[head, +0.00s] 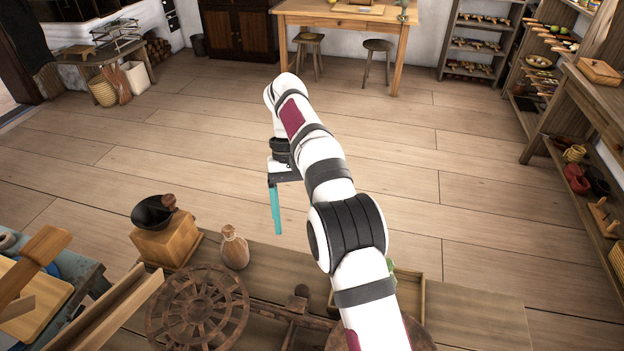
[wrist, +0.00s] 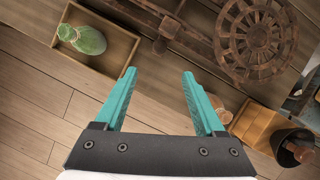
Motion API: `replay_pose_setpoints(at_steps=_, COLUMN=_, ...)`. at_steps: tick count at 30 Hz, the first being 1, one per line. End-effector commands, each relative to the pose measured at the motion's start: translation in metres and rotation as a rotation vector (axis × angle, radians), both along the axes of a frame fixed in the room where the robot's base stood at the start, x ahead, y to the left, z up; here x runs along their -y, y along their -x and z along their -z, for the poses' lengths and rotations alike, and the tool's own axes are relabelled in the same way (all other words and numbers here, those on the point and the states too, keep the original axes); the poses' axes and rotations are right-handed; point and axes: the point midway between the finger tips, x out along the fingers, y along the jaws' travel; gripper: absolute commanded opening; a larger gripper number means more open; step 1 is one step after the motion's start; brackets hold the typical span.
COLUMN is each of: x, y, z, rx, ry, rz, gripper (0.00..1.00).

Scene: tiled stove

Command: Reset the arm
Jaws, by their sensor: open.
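My gripper (head: 276,222) hangs below the end of my raised white arm in the head view, with its teal fingers pointing down near the far edge of the wooden bench. In the wrist view my gripper (wrist: 159,74) has its two fingers well apart, with nothing between them. It touches no object that I can see. A green bottle (wrist: 82,40) lies in a shallow wooden tray (wrist: 127,58) at upper left in the wrist view. In the head view my arm hides most of the tray (head: 421,300).
A spoked wooden wheel (head: 198,309), a small brown jug (head: 235,249) and a coffee grinder (head: 166,241) stand on the bench. A table (head: 345,20) with stools is far back. Shelves (head: 603,95) line the right. The floor between is clear.

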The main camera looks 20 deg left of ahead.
Motion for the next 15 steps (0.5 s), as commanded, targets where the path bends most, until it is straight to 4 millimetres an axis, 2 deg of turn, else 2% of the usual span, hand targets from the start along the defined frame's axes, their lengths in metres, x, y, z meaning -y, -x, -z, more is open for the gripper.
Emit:
replay_pose_setpoints(at_steps=2, x=0.001, y=0.0, z=-0.001, rx=0.001, ry=-0.001, rz=0.002, gripper=0.71)
replay_pose_setpoints(at_steps=4, x=0.013, y=0.0, z=-0.012, rx=0.011, ry=0.0, rz=0.022, gripper=0.71)
replay_pose_setpoints(at_steps=5, x=0.022, y=0.002, z=-0.021, rx=0.017, ry=-0.003, rz=0.042, gripper=0.71)
replay_pose_setpoints(at_steps=8, x=0.076, y=0.022, z=-0.061, rx=0.059, ry=-0.012, rz=0.156, gripper=0.71)
replay_pose_setpoints(at_steps=10, x=0.119, y=0.053, z=-0.083, rx=0.102, ry=-0.027, rz=0.268, gripper=0.71)
replay_pose_setpoints(at_steps=12, x=0.155, y=0.095, z=-0.092, rx=0.146, ry=-0.045, rz=0.394, gripper=0.71)
replay_pose_setpoints(at_steps=14, x=0.178, y=0.136, z=-0.089, rx=0.185, ry=-0.062, rz=0.507, gripper=0.71)
replay_pose_setpoints(at_steps=15, x=0.189, y=0.162, z=-0.082, rx=0.21, ry=-0.075, rz=0.581, gripper=0.71)
